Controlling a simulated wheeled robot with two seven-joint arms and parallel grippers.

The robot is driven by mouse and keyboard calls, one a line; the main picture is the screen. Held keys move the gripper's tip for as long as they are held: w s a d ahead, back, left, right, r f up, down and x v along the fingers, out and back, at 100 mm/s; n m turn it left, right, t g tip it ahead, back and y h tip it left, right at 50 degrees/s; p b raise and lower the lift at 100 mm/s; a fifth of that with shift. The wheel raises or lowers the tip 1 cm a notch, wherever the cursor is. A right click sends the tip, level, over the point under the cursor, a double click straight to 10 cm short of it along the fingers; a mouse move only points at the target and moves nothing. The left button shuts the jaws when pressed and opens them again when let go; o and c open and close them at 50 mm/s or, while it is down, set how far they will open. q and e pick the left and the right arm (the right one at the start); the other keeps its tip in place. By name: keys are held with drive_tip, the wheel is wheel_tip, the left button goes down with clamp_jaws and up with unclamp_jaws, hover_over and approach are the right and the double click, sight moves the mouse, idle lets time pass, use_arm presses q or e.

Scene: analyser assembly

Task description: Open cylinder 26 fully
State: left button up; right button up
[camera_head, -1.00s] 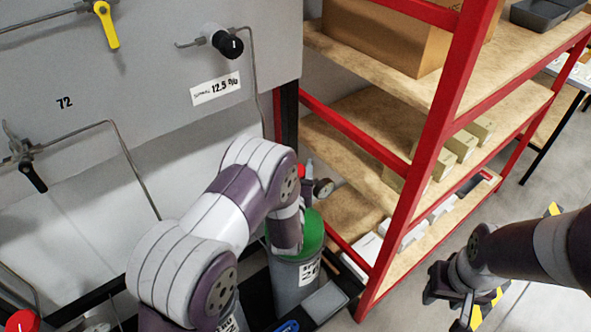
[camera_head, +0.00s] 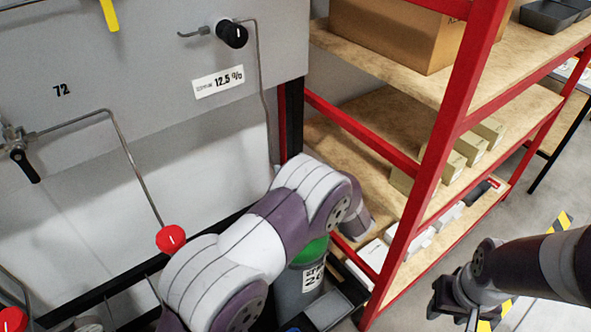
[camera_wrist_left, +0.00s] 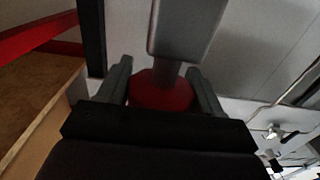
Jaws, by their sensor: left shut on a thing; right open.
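Cylinder 26 (camera_head: 300,289) is grey with a green shoulder (camera_head: 312,250) and stands low at the centre in the head view, its white label partly visible. My left arm covers its top and valve there, and my left gripper is hidden behind the arm. In the left wrist view, my left gripper (camera_wrist_left: 158,70) is shut on a red knob (camera_wrist_left: 160,92), with one finger at each side. A grey part crosses in front of the knob. How far the knob is turned cannot be told. My right gripper (camera_head: 455,311) is open and empty at the lower right, away from the cylinder.
A red-framed shelf (camera_head: 440,150) with boxes stands close right of the cylinder. The grey panel (camera_head: 150,70) with pipes and a black knob (camera_head: 232,34) is behind. Another red knob (camera_head: 171,238) shows left of my arm.

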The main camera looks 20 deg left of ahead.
use_arm(q)
drive_tip(key=shift+n+g+y, duration=0.3)
drive_tip(key=shift+g, duration=0.1)
drive_tip(key=o, duration=1)
drive_tip(key=shift+c, duration=0.2)
drive_tip(key=b+v, duration=0.1)
drive_tip(key=v, duration=1.1)
drive_tip(key=shift+s+d+b, duration=0.25)
drive_tip(key=shift+b, duration=0.05)
